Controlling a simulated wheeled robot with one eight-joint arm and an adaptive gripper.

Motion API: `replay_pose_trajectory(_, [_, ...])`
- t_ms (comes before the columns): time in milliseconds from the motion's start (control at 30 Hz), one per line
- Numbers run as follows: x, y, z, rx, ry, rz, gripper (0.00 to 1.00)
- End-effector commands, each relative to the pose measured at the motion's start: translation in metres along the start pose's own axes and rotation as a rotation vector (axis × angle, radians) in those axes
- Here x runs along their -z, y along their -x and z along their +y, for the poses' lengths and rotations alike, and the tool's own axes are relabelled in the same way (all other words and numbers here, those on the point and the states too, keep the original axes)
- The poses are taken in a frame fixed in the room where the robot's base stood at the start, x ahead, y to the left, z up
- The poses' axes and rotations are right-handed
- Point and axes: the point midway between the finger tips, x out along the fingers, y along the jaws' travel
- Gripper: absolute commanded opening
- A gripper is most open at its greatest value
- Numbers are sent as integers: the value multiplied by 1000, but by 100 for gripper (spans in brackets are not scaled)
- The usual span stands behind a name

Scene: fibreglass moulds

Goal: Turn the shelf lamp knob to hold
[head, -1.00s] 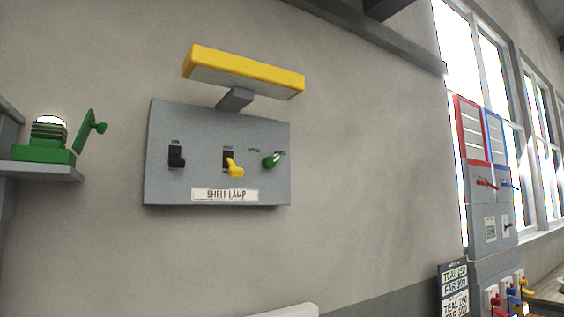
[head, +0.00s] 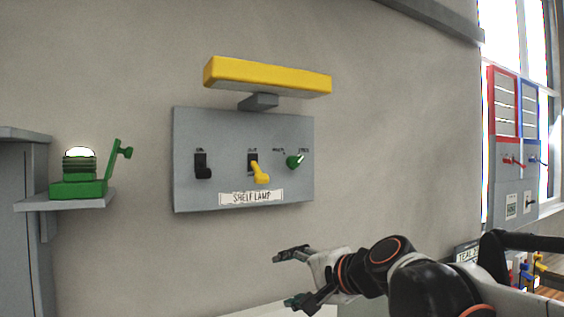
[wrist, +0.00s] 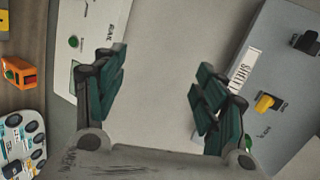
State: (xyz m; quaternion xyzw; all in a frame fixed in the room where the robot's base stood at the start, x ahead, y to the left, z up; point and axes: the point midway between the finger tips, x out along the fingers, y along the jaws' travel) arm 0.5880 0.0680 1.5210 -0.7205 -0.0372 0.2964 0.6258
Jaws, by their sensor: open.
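The grey shelf lamp panel (head: 230,135) is on the wall, under a yellow lamp hood (head: 268,77), with a "SHELF LAMP" label (head: 251,198). It carries a black switch (head: 202,167), a yellow switch (head: 260,172) and a green knob (head: 294,161) at the right, with small marks above it that I cannot read surely. My gripper (head: 283,279) is open and empty, below the panel and apart from it. In the wrist view my gripper (wrist: 158,85) has its fingers spread over bare wall; the panel (wrist: 283,65) is at the right with the yellow switch (wrist: 264,103).
A green device (head: 78,185) sits on a grey shelf (head: 65,202) at the left. Red and blue boards (head: 503,100) stand at the far right. The wrist view shows a white panel (wrist: 82,40) and an orange item (wrist: 20,72) at the left. The wall around the panel is clear.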

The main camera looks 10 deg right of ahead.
Motion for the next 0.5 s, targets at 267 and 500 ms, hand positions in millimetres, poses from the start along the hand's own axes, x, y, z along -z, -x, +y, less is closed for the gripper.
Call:
replay_pose_trajectory(267, [86,-2,-179,264,-532,9,65])
replay_pose_trajectory(500, [149,20,-231,406,-801,11,65])
